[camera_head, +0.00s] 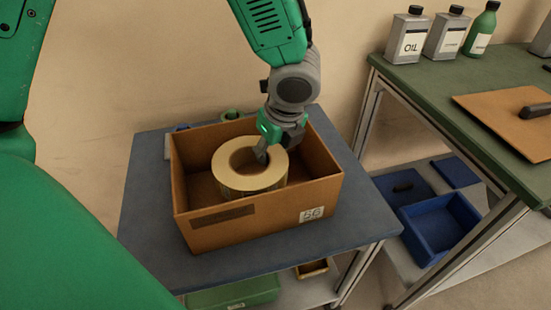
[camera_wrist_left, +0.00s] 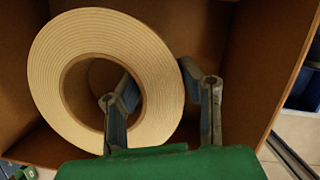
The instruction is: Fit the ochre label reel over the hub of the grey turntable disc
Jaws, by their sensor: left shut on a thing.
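The ochre label reel (camera_head: 235,178), a pale thick ring with a wide hole, is inside an open brown box (camera_head: 265,226). It also shows in the left wrist view (camera_wrist_left: 62,90), where its layered face and hole are seen from above. My left gripper (camera_head: 272,150) reaches down into the box at the reel's right side. In the left wrist view the gripper (camera_wrist_left: 158,80) has one finger in the hole and the other outside the rim, shut on the reel's wall. The grey turntable disc is not visible in either view. My right gripper is not in view.
The box stands on a blue-grey table (camera_head: 150,245), with small green and blue items behind it. At right, a green bench (camera_head: 440,95) holds bottles (camera_head: 408,42) and a brown board (camera_head: 505,115). A blue bin (camera_head: 440,228) sits on its lower shelf.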

